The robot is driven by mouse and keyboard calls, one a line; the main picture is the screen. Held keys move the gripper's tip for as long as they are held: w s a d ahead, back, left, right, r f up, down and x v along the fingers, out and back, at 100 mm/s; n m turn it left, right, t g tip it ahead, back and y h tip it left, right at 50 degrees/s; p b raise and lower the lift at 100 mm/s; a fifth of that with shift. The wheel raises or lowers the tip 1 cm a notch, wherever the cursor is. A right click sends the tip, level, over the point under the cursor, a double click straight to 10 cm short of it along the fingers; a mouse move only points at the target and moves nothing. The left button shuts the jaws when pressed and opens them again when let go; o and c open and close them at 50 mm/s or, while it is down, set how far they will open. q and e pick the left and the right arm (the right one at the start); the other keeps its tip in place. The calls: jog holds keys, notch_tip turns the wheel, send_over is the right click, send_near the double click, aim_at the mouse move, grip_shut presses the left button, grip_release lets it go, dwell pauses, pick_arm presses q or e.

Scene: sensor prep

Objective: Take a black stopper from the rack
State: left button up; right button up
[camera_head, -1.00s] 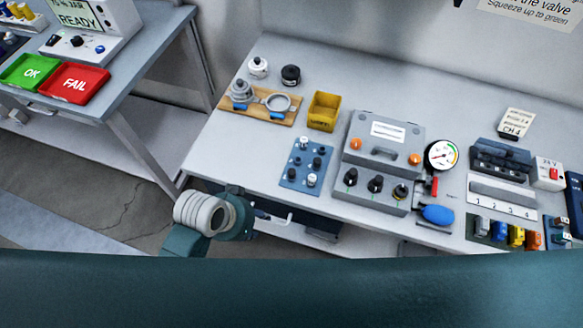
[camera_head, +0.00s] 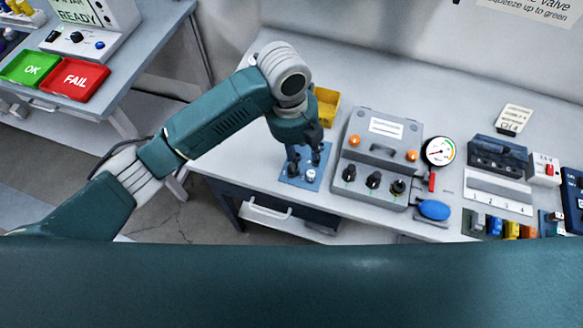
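The rack is a blue board (camera_head: 312,186) on the bench with black and white stoppers standing on it. A white-topped stopper (camera_head: 310,175) shows at its front right, and a black stopper (camera_head: 293,170) at its front left. My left gripper (camera_head: 305,152) points down over the back part of the rack, with its dark fingers among the stoppers. The wrist and fingers hide the back of the rack. The fingers blend with the black stoppers, so I cannot tell whether they are open or hold one. My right gripper is not in view.
A grey case with black knobs (camera_head: 378,155) stands close to the right of the rack. A yellow bin (camera_head: 327,105) is behind it, partly hidden by my wrist. A pressure gauge (camera_head: 439,151) and blue bulb (camera_head: 434,210) lie further right. A side table holds green and red trays (camera_head: 73,79).

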pick_arm(q)
jog(key=w+a+r+m+y, duration=0.1)
jog(key=w+a+r+m, duration=0.1)
jog(key=w+m, duration=0.1)
jog(key=p, duration=0.1)
send_over(291, 171)
jog(key=w, duration=0.2)
jog(key=f, duration=0.5)
jog(key=shift+a+f, duration=0.15)
jog(key=shift+a, duration=0.05)
jog(key=f+p, duration=0.1)
jog(key=f, duration=0.1)
jog(key=s+f+p, duration=0.1)
jog(key=f, duration=0.1)
jog(key=shift+s+d+p, duration=0.1)
jog(key=shift+d+p, duration=0.15)
jog(key=shift+p, duration=0.05)
jog(key=shift+f, duration=0.65)
jog(key=c, duration=0.8)
jog(key=shift+c, duration=0.2)
